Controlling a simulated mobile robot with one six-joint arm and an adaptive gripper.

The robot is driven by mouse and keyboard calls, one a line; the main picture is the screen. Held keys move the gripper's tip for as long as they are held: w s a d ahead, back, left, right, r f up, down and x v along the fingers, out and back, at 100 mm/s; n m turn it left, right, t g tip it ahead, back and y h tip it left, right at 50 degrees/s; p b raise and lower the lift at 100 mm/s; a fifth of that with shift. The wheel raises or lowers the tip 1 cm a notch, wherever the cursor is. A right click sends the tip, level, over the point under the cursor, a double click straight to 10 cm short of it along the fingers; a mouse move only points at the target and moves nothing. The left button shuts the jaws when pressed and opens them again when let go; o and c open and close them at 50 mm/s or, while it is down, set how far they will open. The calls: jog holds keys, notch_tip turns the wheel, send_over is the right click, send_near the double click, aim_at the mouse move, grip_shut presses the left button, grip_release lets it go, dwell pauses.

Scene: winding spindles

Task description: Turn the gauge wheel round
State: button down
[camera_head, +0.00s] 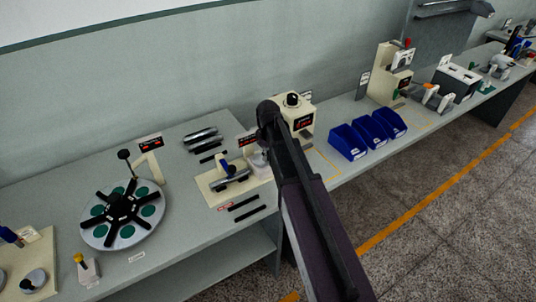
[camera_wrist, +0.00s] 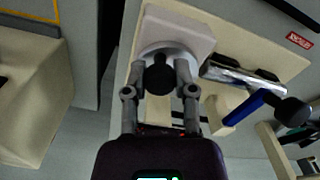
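A pale round wheel with a black knob, which I take to be the gauge wheel (camera_wrist: 165,47), sits in front of a whitish block on a beige base plate in the wrist view. My gripper (camera_wrist: 160,70) reaches over it, one finger on each side of the black knob (camera_wrist: 159,78). The fingers are apart, with narrow gaps beside the knob; contact with the wheel's rim is unclear. A shiny metal cylinder (camera_wrist: 240,76) and a blue handle (camera_wrist: 243,108) are to the right. In the head view, the beige plate (camera_head: 213,196) shows left of my arm, which hides most of the wheel.
A round dial table with black spokes (camera_head: 122,208) stands at the left. A beige box with a black knob (camera_head: 293,103) is behind my arm. Blue bins (camera_head: 348,142) stand to the right. Black bars (camera_head: 248,214) lie near the front edge of the bench.

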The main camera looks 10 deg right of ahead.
jog(key=shift+s+m, duration=0.1)
jog(key=shift+m, duration=0.2)
jog(key=m, duration=0.3)
jog(key=shift+s+a, duration=0.25)
jog(key=shift+a, duration=0.05)
jog(key=m, duration=0.2)
jog(key=a+m, duration=0.1)
jog(key=m, duration=0.1)
jog(key=shift+s+m, duration=0.15)
jog(key=shift+m, duration=0.25)
jog(key=shift+c, duration=2.1)
grip_release()
jog(key=shift+d+n, duration=0.15)
jog(key=shift+n, duration=0.25)
